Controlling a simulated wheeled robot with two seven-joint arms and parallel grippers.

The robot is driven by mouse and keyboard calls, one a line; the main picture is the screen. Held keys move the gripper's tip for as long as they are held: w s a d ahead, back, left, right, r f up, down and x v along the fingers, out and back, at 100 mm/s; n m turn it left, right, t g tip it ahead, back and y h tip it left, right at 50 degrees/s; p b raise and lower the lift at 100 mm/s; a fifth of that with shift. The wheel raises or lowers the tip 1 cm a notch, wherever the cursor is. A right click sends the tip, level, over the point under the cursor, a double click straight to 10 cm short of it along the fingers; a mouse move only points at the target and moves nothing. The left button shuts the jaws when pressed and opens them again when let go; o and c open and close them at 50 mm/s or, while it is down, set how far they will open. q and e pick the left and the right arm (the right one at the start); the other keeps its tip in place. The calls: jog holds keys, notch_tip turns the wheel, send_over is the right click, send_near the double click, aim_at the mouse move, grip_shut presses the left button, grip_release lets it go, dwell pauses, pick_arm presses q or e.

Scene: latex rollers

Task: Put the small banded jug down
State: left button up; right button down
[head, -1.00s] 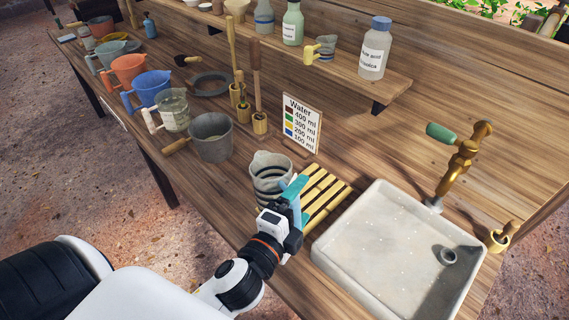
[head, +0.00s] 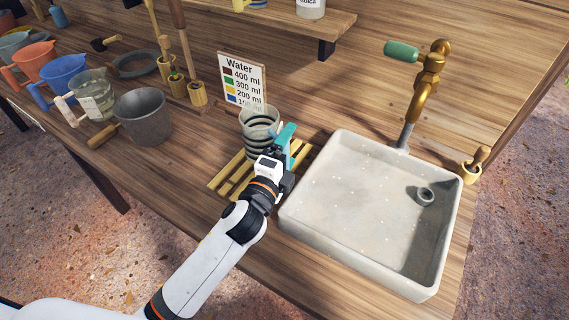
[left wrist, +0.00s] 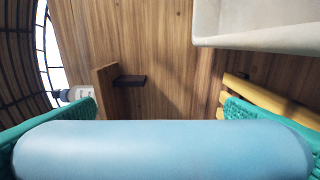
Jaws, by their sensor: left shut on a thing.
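The small banded jug (head: 257,131), grey with dark bands, is upright over the yellow slatted rack (head: 226,178) in the head view. I cannot tell whether its base touches the slats. My left gripper (head: 282,142) is on the jug's right side, its teal fingers shut on the jug. In the left wrist view a smooth light-blue bar, apparently the jug's handle (left wrist: 160,150), lies across between both teal fingers. The jug's body is not clear in that view. My right gripper is not in view.
A white sink (head: 350,215) with a brass tap (head: 428,85) is right of the rack. The Water sign (head: 243,80) stands close behind the jug. A grey pot (head: 143,117) and several coloured jugs stand left. Bare table lies left of the rack.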

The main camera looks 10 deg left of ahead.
pick_arm(q)
notch_tip(320, 180, down, 4)
jog(key=shift+r+b, duration=0.15)
jog(key=shift+b, duration=0.25)
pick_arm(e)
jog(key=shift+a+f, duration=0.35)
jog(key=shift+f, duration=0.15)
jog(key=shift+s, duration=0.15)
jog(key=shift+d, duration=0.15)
pick_arm(q)
jog(key=shift+f, duration=0.25)
jog(key=o, duration=0.9)
jog(key=shift+r, duration=0.1)
jog(key=shift+c, duration=0.2)
jog(key=shift+r, duration=0.25)
jog(key=b+v, duration=0.1)
jog(key=v, duration=0.9)
jog(key=shift+s+f, duration=0.15)
jog(key=shift+s, duration=0.1)
jog(key=shift+b+v, duration=0.3)
jog(key=shift+v, duration=0.5)
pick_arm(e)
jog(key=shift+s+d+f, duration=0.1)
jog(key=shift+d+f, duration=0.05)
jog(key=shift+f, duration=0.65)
